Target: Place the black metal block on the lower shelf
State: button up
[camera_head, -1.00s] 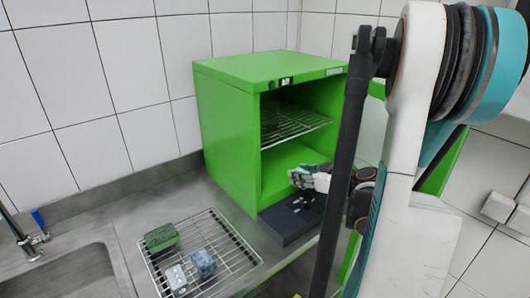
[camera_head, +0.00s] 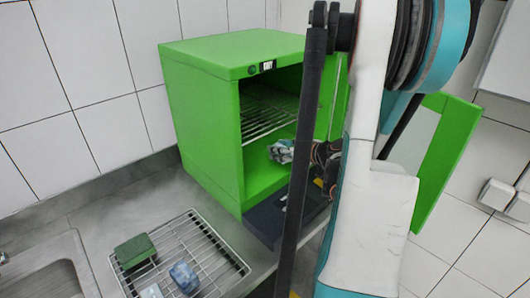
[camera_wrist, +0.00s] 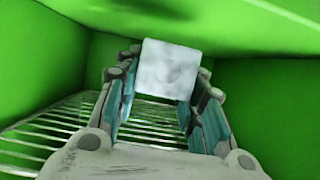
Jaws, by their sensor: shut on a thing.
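My gripper (camera_head: 283,151) is inside the open front of the green cabinet (camera_head: 205,125), below its wire shelf (camera_head: 265,115) and above the cabinet floor. In the wrist view my gripper (camera_wrist: 160,100) is shut on a block (camera_wrist: 168,68) that shows a pale grey, square face between the fingertips. Its face looks light, so I cannot confirm that it is the black metal block. The wire shelf also shows behind the fingers in the wrist view (camera_wrist: 45,135). In the head view the held block is too small to tell apart from the fingers.
A wire rack (camera_head: 215,250) on the counter holds a green block (camera_head: 134,251), a blue block (camera_head: 184,277) and a pale block (camera_head: 151,291). A dark slab (camera_head: 268,220) lies at the cabinet's front. The green door (camera_head: 447,160) stands open at right. A sink (camera_head: 45,275) is at left.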

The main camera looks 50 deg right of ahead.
jog(key=b, duration=0.1)
send_over(266, 158)
jog(key=shift+s, duration=0.1)
jog(key=shift+w+f+b, duration=0.15)
jog(key=shift+f+b, duration=0.35)
jog(key=shift+f, duration=0.4)
jog(key=shift+w+f+b, duration=0.15)
jog(key=shift+f+b, duration=0.35)
jog(key=shift+f, duration=0.35)
jog(key=shift+d+f, duration=0.1)
jog(key=shift+f, duration=0.1)
jog(key=o, duration=1.2)
jog(key=shift+o, duration=0.2)
jog(key=shift+r, duration=0.15)
jog(key=shift+s+r, duration=0.15)
jog(key=shift+s, duration=0.05)
jog(key=p+v, duration=0.3)
jog(key=v, duration=0.8)
jog(key=shift+s+r, duration=0.15)
jog(key=shift+s, duration=0.1)
